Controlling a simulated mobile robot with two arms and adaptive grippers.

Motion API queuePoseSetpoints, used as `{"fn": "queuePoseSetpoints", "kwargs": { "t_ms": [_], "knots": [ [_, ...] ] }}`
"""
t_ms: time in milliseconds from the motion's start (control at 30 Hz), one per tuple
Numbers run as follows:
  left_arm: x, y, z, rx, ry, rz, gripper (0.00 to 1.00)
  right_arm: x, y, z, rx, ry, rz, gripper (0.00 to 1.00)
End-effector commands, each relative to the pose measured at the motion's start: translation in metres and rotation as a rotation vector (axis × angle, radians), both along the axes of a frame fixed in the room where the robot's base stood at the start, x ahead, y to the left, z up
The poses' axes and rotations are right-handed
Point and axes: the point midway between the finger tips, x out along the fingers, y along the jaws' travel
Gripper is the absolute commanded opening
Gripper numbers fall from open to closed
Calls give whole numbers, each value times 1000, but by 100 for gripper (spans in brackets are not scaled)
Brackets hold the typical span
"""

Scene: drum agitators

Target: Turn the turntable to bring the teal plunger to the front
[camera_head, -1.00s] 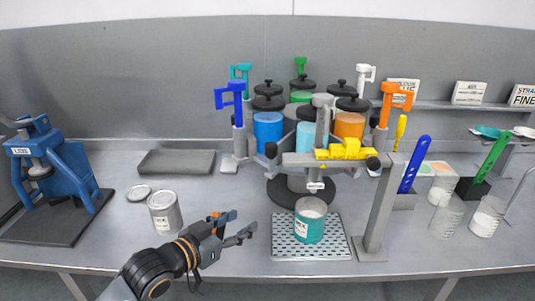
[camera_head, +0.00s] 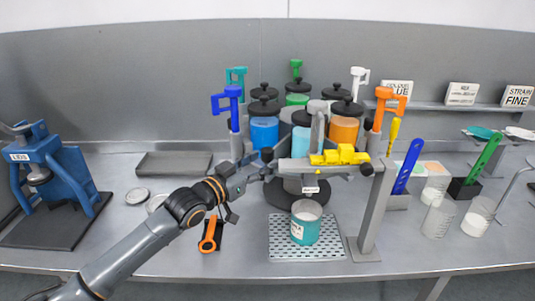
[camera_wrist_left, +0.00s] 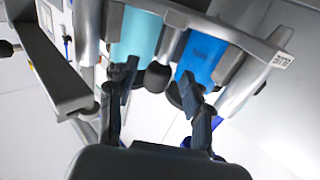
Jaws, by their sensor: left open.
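The turntable carries a ring of lidded canisters, with a dark round base (camera_head: 280,198) below. The teal plunger (camera_head: 236,78) stands at the back left, behind the blue plunger (camera_head: 227,100). Green (camera_head: 296,67), white (camera_head: 360,76) and orange (camera_head: 390,97) plungers stand around the back and right. My left gripper (camera_head: 264,170) is open at the turntable's front left, by a black ball knob (camera_head: 267,154). In the left wrist view, the open fingers (camera_wrist_left: 158,92) have a black ball knob (camera_wrist_left: 157,76) between them, near a blue canister (camera_wrist_left: 203,56). Contact cannot be told. My right gripper is not in view.
A grey post with a yellow-topped arm (camera_head: 340,156) stands at the front right. An orange-handled tool (camera_head: 209,236) lies below my left arm. A blue press (camera_head: 50,170) stands far left.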

Motion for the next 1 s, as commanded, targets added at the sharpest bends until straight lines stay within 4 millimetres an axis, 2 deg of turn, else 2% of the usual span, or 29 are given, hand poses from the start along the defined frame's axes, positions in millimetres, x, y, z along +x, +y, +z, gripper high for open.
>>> {"fn": "queuePoseSetpoints", "kwargs": {
  "t_ms": [200,600,833,867,1000],
  "knots": [
    [19,-17,1,0,0,0,50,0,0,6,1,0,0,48],
    [23,-20,-1,0,0,0,50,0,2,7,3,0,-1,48],
    [23,-20,-1,1,1,0,3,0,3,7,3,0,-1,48],
    [23,-20,-1,1,1,0,0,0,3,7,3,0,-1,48],
    [23,-20,-1,1,1,0,0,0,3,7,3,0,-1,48]
  ]
}}
